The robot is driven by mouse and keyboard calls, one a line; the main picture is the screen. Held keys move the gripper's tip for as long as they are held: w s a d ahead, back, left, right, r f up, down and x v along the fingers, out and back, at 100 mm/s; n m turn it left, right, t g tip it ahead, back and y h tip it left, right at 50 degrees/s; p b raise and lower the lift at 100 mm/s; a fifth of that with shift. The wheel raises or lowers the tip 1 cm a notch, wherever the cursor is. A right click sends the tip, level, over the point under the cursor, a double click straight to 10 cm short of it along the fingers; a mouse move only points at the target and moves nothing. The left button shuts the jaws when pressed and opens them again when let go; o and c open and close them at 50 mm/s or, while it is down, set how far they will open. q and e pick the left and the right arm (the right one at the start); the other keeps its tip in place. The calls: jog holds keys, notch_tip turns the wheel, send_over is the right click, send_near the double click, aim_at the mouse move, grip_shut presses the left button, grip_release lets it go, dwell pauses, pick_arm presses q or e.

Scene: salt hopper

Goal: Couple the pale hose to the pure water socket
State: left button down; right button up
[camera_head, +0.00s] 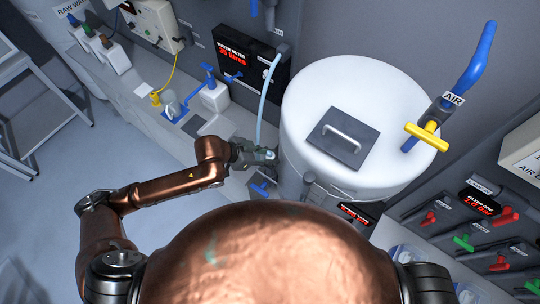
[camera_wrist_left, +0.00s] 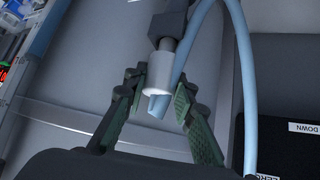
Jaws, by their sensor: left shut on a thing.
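In the left wrist view the pale hose (camera_wrist_left: 246,90) loops at the right, and a pale blue end lies between the green finger pads of my left gripper (camera_wrist_left: 160,98). The gripper is shut on the hose beside the white drum. A white sleeve (camera_wrist_left: 160,76) on a dark fitting (camera_wrist_left: 173,18) is close to that end; I cannot tell whether they join. No readable pure water label shows. My right gripper is not in view.
The white drum (camera_head: 310,90) with its dark hatch stands right of the gripper. A white bottle (camera_head: 215,96) and a yellow-hosed cup (camera_head: 170,103) stand on the bench behind. Blue AIR piping (camera_head: 478,55) and a valve panel are at the right.

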pick_arm(q)
jog(key=shift+f, duration=0.3)
jog(key=shift+f+b, duration=0.3)
jog(key=shift+f, duration=0.35)
jog(key=c, duration=1.5)
grip_release()
jog(key=shift+o, duration=0.2)
jog(key=o, duration=0.3)
jog(key=shift+o, duration=0.6)
